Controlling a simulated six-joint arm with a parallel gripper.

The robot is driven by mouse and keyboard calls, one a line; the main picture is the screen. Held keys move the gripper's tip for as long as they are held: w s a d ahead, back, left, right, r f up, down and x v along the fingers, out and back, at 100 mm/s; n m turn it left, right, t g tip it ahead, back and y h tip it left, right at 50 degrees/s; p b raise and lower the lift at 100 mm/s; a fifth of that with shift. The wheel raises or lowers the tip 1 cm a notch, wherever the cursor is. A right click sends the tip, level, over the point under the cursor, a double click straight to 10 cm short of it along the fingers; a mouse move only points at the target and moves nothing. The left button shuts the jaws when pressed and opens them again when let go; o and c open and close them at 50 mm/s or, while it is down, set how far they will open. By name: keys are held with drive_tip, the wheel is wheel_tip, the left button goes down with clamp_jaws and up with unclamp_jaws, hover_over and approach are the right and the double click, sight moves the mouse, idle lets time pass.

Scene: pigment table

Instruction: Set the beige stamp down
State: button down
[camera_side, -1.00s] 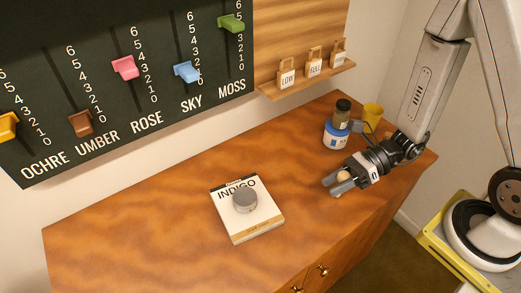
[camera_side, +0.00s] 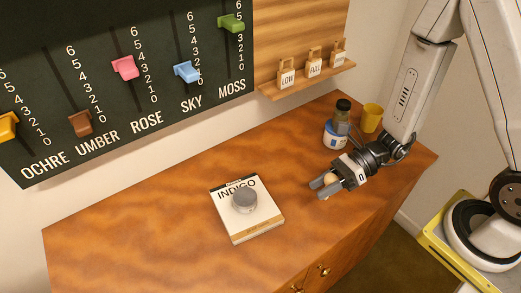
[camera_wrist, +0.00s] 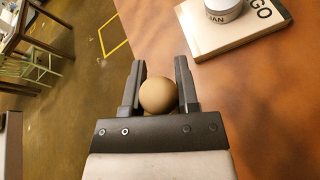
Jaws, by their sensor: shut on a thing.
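The beige stamp (camera_side: 330,179) is between the fingers of my gripper (camera_side: 322,188), which is shut on it. In the wrist view its round beige top (camera_wrist: 158,95) shows between the two dark fingers of my gripper (camera_wrist: 160,75). The stamp's lower part is hidden, and I cannot tell whether it touches the wooden cabinet top (camera_side: 150,210). My gripper is over the right part of the cabinet top, near its front edge.
The wood between gripper and box is clear.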

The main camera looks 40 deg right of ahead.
drive_tip(key=s+a+r+n+g, duration=0.1)
drive_tip(key=a+g, duration=0.1)
drive_tip(key=a, duration=0.9)
drive_tip(key=s+a+r+n+g, duration=0.2)
drive_tip(key=a, duration=1)
drive_tip(key=shift+s+a+r, duration=0.15)
drive_tip(key=shift+r, duration=0.05)
drive_tip(key=shift+w+a+f, duration=4.65)
drive_tip(key=shift+a, duration=0.15)
drive_tip(key=shift+w+a+f, duration=0.2)
drive_tip(key=shift+f, duration=1.65)
